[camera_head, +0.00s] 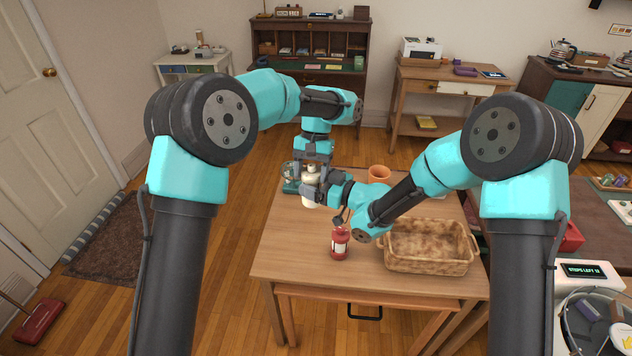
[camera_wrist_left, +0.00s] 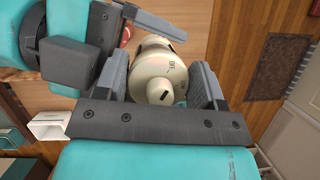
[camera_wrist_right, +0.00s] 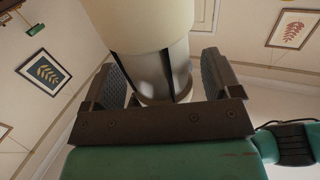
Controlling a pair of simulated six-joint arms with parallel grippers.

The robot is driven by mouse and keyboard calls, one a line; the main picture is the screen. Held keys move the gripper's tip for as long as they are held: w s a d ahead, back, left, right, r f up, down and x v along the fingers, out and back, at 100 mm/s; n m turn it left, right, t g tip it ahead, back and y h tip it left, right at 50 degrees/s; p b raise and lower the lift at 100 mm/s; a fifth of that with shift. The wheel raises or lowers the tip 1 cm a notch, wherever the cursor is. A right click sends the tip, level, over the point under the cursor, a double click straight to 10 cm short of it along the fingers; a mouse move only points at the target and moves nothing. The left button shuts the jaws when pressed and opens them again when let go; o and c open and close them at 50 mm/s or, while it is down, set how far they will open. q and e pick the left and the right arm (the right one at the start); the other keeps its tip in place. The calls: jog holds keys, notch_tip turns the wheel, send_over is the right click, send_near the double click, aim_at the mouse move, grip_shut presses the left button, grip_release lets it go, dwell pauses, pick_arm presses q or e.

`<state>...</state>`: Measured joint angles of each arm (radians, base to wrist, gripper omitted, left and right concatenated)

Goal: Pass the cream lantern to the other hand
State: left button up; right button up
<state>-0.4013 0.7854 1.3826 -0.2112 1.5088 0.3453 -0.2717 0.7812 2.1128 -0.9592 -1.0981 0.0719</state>
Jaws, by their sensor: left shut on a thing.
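The cream lantern (camera_head: 310,190) is held upright above the left part of the wooden table. My left gripper (camera_head: 312,168) comes down from above and is shut on the lantern's upper part. In the left wrist view the lantern's rounded cream top (camera_wrist_left: 160,75) sits between the fingers. My right gripper (camera_head: 316,190) reaches in from the right, lower down. In the right wrist view the lantern's lower part (camera_wrist_right: 155,70) stands between its two fingers (camera_wrist_right: 165,85), with gaps showing on both sides, so this gripper looks open around it.
A teal item (camera_head: 290,186) is just left of the cream lantern. An orange pot (camera_head: 379,173) is behind my right gripper. The table's (camera_head: 285,245) front left is clear.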

jog(key=c, duration=0.9)
pick_arm(q)
jog(key=o, duration=1.3)
pick_arm(e)
jog(key=shift+c, duration=0.4)
pick_arm(q)
jog(key=shift+o, duration=1)
jog(key=shift+d, duration=0.1)
jog(key=shift+d, duration=0.1)
pick_arm(e)
jog(key=shift+a, duration=0.1)
pick_arm(q)
jog(key=v, duration=1.2)
jog(key=shift+a, duration=0.2)
